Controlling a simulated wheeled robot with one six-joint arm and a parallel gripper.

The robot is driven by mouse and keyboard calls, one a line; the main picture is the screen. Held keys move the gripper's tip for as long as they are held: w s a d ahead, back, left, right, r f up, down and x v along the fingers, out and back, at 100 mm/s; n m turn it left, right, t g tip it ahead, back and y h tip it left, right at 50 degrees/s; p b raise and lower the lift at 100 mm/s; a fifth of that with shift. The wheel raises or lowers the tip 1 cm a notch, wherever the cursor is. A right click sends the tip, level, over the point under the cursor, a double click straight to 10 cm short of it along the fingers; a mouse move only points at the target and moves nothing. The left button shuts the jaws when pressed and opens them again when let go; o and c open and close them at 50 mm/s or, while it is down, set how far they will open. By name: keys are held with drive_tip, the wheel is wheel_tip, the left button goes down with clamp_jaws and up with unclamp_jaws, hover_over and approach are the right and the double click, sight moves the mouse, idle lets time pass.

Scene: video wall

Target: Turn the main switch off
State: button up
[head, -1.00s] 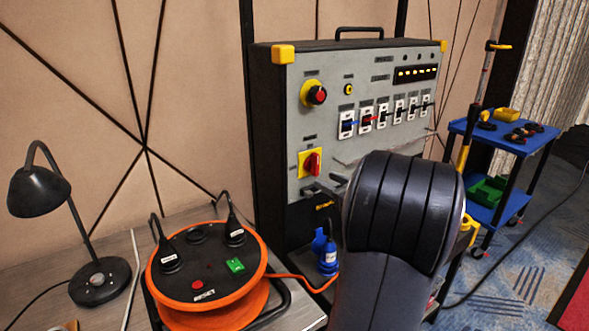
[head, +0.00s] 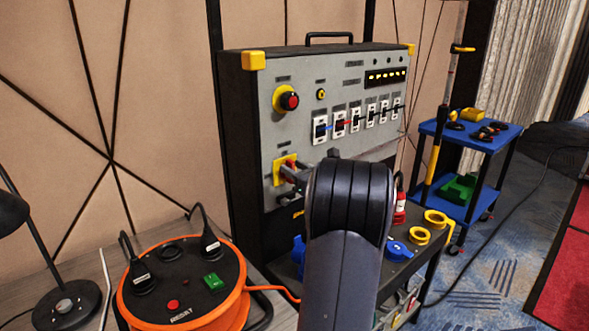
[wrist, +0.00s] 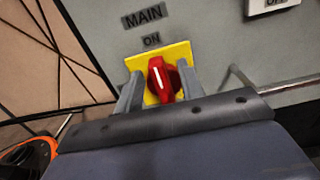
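The main switch is a red rotary knob (wrist: 160,79) on a yellow plate (wrist: 141,62), under the labels MAIN and ON in the wrist view. Its white mark stands close to upright, tilted a little. In the head view the knob (head: 291,162) is partly hidden by my gripper (head: 288,177) on the grey panel. My gripper (wrist: 162,72) is open, with one finger on each side of the knob. A gap shows at the left finger; whether the right finger touches the knob I cannot tell.
A metal handrail (wrist: 262,86) runs along the panel right of the knob. Above it are several breakers (head: 340,124) and a red button on yellow (head: 288,101). An orange cable reel (head: 180,280) stands at lower left; a blue cart (head: 470,138) stands at right.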

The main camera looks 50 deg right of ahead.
drive_tip(key=shift+w, duration=0.1)
clamp_jaws()
idle(0.3)
